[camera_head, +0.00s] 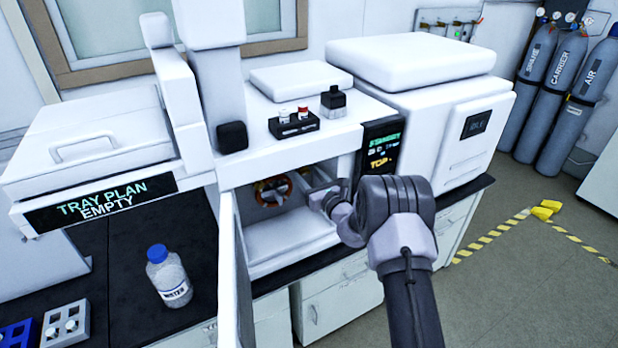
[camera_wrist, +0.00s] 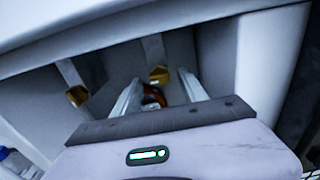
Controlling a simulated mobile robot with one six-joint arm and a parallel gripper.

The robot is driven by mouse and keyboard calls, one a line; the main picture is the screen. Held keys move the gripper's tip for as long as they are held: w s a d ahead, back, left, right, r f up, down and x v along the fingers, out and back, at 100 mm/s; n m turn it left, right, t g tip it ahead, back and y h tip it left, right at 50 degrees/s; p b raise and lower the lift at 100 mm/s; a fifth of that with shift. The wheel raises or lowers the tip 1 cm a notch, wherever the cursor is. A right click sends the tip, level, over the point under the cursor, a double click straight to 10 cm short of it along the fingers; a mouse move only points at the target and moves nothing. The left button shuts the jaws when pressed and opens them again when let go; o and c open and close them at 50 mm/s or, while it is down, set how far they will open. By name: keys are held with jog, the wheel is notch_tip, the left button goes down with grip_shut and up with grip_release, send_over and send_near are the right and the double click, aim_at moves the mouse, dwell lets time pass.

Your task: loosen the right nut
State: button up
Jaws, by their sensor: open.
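Two brass-coloured nuts hang on pale fittings under the roof of the open oven compartment. The right nut (camera_wrist: 159,75) shows in the wrist view between and beyond my finger tips; the left nut (camera_wrist: 77,96) is off to the left, outside my fingers. My gripper (camera_wrist: 160,80) is open, with one pale finger on each side of the right nut in the picture. I cannot tell whether either finger touches it.
A red-orange coil (camera_head: 272,190) sits at the back of the compartment, partly behind my fingers in the wrist view. The open door (camera_head: 232,270) stands at the compartment's left. A water bottle (camera_head: 168,277) stands on the dark bench. The compartment's floor is clear.

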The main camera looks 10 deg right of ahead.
jog(key=shift+c, duration=0.4)
grip_shut()
jog(key=shift+b, duration=0.3)
jog(key=shift+f+n+b, duration=0.2)
jog(key=shift+n+b, duration=0.85)
jog(key=shift+n, duration=0.05)
jog(key=shift+r+n+b, duration=0.15)
jog(key=shift+n+b, duration=7.75)
jog(key=shift+b, duration=0.35)
